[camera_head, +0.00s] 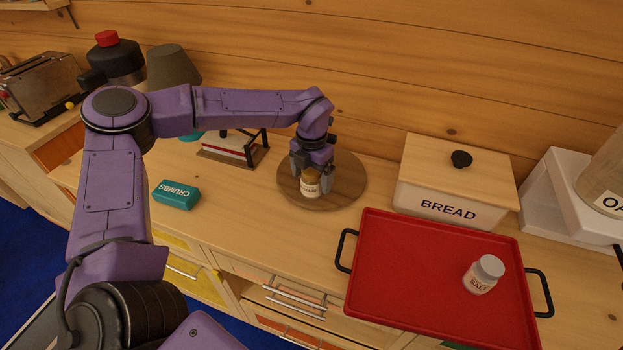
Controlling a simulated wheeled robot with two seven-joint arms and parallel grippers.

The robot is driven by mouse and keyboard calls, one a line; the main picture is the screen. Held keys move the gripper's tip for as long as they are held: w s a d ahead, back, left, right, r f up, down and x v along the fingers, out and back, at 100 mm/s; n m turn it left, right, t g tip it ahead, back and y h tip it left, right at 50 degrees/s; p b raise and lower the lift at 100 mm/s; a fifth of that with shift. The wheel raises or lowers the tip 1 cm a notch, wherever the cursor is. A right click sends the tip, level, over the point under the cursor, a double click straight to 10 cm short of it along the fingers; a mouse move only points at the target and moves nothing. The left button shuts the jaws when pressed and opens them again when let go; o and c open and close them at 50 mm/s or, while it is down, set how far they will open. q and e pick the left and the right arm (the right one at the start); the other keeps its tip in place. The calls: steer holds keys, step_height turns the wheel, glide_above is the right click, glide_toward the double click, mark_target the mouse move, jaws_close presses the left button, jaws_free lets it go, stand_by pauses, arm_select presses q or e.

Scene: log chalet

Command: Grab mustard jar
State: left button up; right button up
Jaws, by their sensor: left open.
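The mustard jar (310,188) is a small jar with a pale label and a brownish lid. It stands upright on a round wooden board (348,180) on the counter. My left gripper (312,182) reaches down from above with its fingers open, one on each side of the jar. The fingers hide part of the jar's top and sides. I cannot tell whether they touch it. My right gripper does not show.
A red tray (430,279) with black handles holds a salt shaker (483,274). A bread box (455,184) stands behind it. A teal crumbs box (176,195) lies left of the board. A toaster (42,87) is far left. Bare counter lies in front of the board.

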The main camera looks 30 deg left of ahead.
arm_select(q)
steer(key=c, duration=1.3)
